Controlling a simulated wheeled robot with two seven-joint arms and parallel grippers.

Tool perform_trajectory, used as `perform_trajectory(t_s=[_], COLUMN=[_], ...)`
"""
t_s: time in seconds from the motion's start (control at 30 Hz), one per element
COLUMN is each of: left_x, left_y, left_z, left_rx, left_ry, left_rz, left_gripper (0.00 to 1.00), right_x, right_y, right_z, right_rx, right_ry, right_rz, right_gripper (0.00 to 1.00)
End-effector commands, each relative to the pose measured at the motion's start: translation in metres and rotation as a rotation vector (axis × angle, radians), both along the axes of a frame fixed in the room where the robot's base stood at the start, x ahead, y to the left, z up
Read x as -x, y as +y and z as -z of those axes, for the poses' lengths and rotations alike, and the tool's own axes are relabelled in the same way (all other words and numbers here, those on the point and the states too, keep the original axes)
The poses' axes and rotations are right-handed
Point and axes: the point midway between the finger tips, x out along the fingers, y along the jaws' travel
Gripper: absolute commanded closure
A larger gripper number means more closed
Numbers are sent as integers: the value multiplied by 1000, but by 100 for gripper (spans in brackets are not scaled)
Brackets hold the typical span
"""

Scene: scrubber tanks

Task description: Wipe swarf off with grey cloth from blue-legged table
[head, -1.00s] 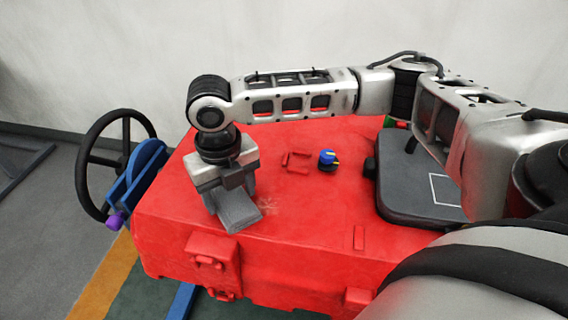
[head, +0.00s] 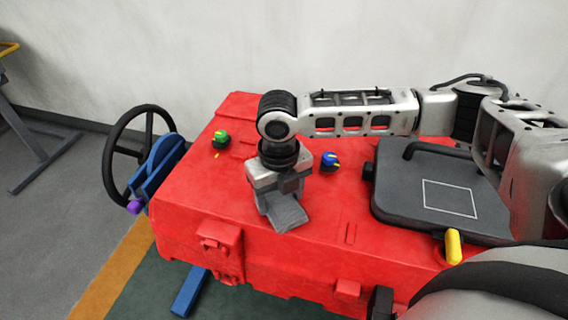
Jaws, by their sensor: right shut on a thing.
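My right gripper (head: 278,188) points down over the red top (head: 205,183) of a box-like table, with a blue leg (head: 188,292) showing below its front. The gripper is shut on the grey cloth (head: 287,214), which lies flat at the red surface towards the front edge. I see no swarf on the bare red surface now; any under the cloth or gripper is hidden. My left gripper is not in view.
On the red top are a green knob (head: 221,138), a blue knob (head: 330,161), a dark grey panel (head: 405,195) with a handle, and a yellow handle (head: 453,246). A black handwheel (head: 115,160) stands at the left. The top's left part is mostly clear.

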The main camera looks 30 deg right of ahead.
Motion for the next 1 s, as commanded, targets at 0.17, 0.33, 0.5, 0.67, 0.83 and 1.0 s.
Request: perform_trajectory(t_s=[0.17,0.33,0.5,0.67,0.83,1.0], left_x=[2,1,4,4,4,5], left_y=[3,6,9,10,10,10], left_z=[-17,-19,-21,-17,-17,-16], left_rx=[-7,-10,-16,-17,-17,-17], left_ry=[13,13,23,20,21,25], left_rz=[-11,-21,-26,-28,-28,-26], left_gripper=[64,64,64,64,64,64], right_x=[1,1,0,0,0,1], right_y=[0,-1,-1,0,-1,-1], right_z=[-35,-48,-62,-74,-82,-82], right_rx=[0,-1,-2,-3,-2,-2], right_ry=[-1,-3,-4,-5,-4,-3], right_rz=[1,3,4,3,4,4], right_gripper=[55,55,55,55,55,55])
